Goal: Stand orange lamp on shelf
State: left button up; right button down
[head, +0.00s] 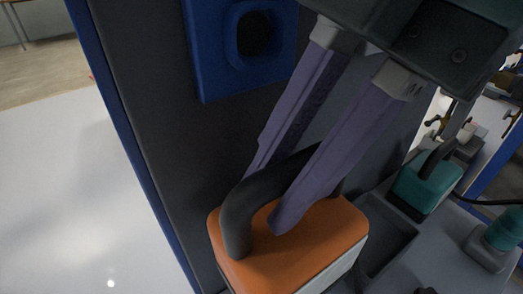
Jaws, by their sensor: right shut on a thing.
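The orange lamp (325,228) is at the bottom centre of the head view, with an orange top, a pale lower side and a black curved handle (237,215). My right gripper (268,203) comes down from the top right, and its two long purple fingers are shut on the lamp's handle. The lamp's underside is cut off by the frame, so I cannot tell whether it rests on anything. A grey shelf surface (412,262) with a shallow recess lies to the right of the lamp. My left gripper is not in view.
A dark upright panel (160,120) with a blue edge stands behind and left of the lamp. A blue block (215,60) with a round hole is mounted on it. Teal-and-black devices (428,185) stand at the right. A white surface (60,190) lies clear at left.

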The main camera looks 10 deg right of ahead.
aim_at(280, 251)
notch_tip(280, 251, down, 9)
jog(key=shift+r+b, duration=0.1)
jog(key=shift+b, duration=0.8)
notch_tip(280, 251, down, 5)
jog(key=shift+f+b, duration=0.15)
jog(key=shift+b, duration=0.55)
jog(key=shift+f, duration=0.1)
